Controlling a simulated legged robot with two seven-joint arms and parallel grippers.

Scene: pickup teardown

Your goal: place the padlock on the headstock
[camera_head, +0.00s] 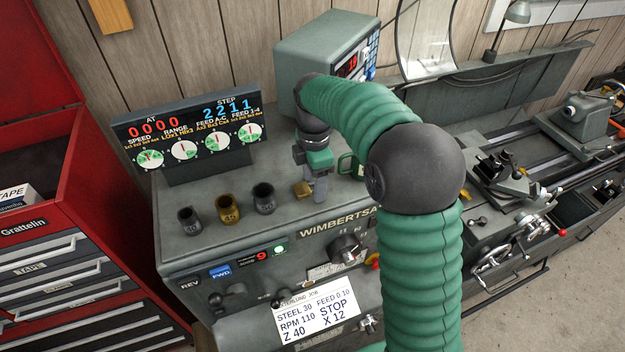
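The padlock, a small brass-coloured block (302,189), is at the top of the grey-green headstock (335,207), just left of my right gripper's fingers. It looks to be on or very near the surface. My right gripper (317,188) points down at the headstock top, with its fingertips right beside the padlock. The fingers overlap in this view, so I cannot tell whether they touch or grip it. My green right arm hides part of the headstock's right side. My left gripper is not in view.
Three sockets, including a brass one (228,209), stand left of the padlock. A green mug (350,167) is partly hidden right of my gripper. A dial display (190,138) and a readout box (310,62) stand behind. A red tool chest (75,200) is at left.

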